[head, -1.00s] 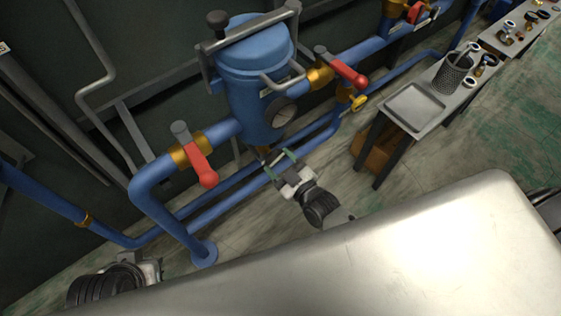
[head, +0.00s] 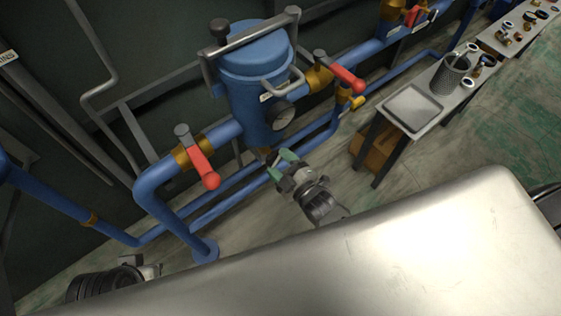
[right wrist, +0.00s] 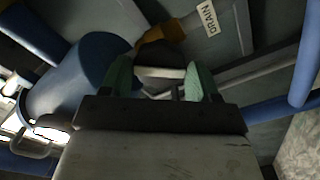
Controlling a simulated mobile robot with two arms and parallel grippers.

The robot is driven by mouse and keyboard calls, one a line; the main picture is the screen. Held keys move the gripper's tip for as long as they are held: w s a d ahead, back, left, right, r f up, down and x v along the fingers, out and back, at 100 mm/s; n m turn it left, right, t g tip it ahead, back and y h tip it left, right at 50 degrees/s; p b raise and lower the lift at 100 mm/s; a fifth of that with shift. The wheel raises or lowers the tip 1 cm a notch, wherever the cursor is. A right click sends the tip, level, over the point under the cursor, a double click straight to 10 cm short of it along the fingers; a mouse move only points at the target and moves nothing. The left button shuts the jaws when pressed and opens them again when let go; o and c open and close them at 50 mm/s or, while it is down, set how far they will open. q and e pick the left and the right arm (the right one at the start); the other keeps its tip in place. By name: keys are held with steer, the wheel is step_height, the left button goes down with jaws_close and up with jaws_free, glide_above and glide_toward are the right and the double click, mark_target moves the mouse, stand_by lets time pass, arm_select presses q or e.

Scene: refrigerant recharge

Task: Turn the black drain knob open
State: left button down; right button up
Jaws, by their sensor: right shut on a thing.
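The blue filter vessel (head: 258,85) stands upright on the pipework in the head view. Below it is the drain with a brass fitting (right wrist: 172,32), beside a white DRAIN label (right wrist: 208,18). The black drain knob (right wrist: 158,54) sits between the green fingertips in the right wrist view; the fingers hide part of it. My right gripper (head: 279,166) is shut on the knob under the vessel. My left gripper (head: 145,267) is at the lower left, away from the vessel; its jaws cannot be made out.
Red-handled valves (head: 204,167) (head: 346,75) sit on the pipes left and right of the vessel. A round gauge (head: 282,117) is on the vessel's side. A bench with a metal tray (head: 412,108) stands to the right. Blue pipes run near my right gripper.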

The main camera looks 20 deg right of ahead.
steer(key=n, duration=0.3)
steer(key=shift+r+n, duration=0.1)
steer(key=shift+n, duration=1.3)
steer(key=o, duration=0.6)
steer(key=shift+n, duration=0.6)
steer(key=shift+c, duration=0.2)
steer(key=o, duration=0.3)
steer(key=shift+o, duration=0.2)
steer(key=shift+s, duration=0.1)
